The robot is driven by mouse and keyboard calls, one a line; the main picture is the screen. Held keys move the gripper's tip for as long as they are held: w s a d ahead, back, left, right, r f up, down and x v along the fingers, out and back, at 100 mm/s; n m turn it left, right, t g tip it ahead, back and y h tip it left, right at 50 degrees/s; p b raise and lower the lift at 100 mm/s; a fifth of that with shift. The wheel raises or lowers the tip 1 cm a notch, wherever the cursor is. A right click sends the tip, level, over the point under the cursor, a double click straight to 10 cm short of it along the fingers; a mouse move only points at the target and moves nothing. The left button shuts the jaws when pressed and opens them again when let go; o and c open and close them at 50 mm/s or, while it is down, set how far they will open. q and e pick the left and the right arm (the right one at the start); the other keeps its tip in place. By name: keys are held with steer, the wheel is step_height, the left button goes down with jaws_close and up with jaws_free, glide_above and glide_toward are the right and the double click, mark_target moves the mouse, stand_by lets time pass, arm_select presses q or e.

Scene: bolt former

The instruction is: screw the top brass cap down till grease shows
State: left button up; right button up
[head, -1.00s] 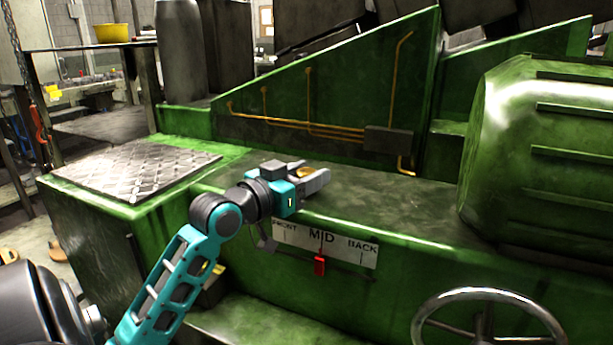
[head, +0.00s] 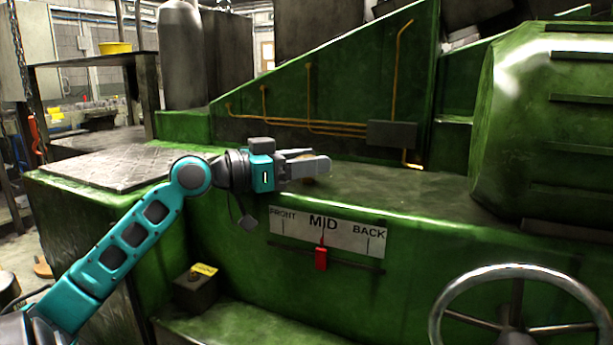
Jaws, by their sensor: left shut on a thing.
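The brass cap (head: 299,154) shows as a small brownish patch between the fingers of my left gripper (head: 308,166), on the green machine's top ledge (head: 400,195). The gripper is shut on it, reaching in from the left with its fingers pointing right. The fingers hide most of the cap, and I cannot see what is under it. I cannot make out any grease. My right gripper is out of view.
A white scale plate (head: 345,237) marked FRONT, MID and BACK has a red pointer (head: 321,258) at MID. A handwheel (head: 520,300) is at lower right. Copper pipes (head: 300,123) run along the sloped panel behind. The ledge right of the gripper is clear.

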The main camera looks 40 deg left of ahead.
arm_select(q)
steer(key=o, duration=1)
steer(key=shift+s, duration=0.1)
steer(key=b+v, duration=0.1)
steer(key=v, duration=1.1)
steer(key=shift+s+a, duration=0.2)
steer(key=shift+s, duration=0.1)
